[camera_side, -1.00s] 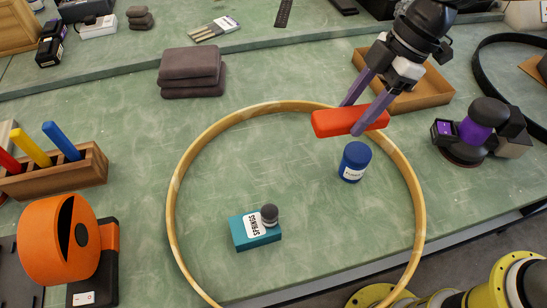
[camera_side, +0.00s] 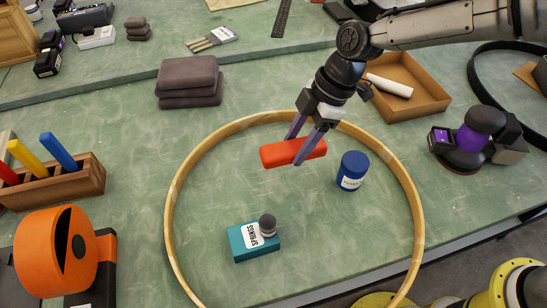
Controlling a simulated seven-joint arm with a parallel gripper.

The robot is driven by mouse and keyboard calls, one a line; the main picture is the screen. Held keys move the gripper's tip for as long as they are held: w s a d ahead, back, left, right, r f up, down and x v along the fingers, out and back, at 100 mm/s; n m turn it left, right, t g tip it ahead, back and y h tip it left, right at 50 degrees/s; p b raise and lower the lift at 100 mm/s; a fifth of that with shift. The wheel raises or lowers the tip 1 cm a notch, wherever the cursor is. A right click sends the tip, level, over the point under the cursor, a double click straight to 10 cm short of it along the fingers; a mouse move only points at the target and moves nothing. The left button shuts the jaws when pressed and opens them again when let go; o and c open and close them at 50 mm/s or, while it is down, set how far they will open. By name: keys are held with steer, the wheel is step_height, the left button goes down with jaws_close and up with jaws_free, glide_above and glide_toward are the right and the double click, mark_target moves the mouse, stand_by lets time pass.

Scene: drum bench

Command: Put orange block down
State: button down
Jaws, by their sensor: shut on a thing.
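The orange block (camera_side: 279,153), a red-orange bar, is held between the purple fingers of my gripper (camera_side: 304,148). My gripper is shut on it near its right part. In the picture the block lies inside the outline of the large wooden hoop (camera_side: 178,190), near its upper edge. It appears to be above the bench; its exact height I cannot tell. A blue jar (camera_side: 353,166) with a white label stands to the right of the block. A teal box labelled SPRINGS (camera_side: 247,243) lies below it, with a small dark-capped jar (camera_side: 268,225) on it.
Folded grey cloths (camera_side: 188,84) lie at upper left of the hoop. A cardboard tray (camera_side: 424,94) with a white roll (camera_side: 390,85) is at upper right. A purple sander (camera_side: 474,134) is at right. The green bench (camera_side: 215,180) is clear inside the hoop's left part.

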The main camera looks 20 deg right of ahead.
steer(key=w+a+f, duration=0.1)
steer(key=f, duration=0.1)
steer(key=w+a+f, duration=0.1)
steer(key=f, duration=0.1)
steer(key=w+a+f, duration=0.1)
steer(key=w+f, duration=0.1)
steer(key=shift+w+a+f, duration=0.1)
steer(key=shift+a+f, duration=0.05)
steer(key=shift+a, duration=0.15)
steer(key=shift+f, duration=1.45)
steer(key=shift+f, duration=0.1)
steer(key=shift+c, duration=1.2)
jaws_free()
steer(key=v, duration=1.2)
steer(key=shift+d, duration=0.15)
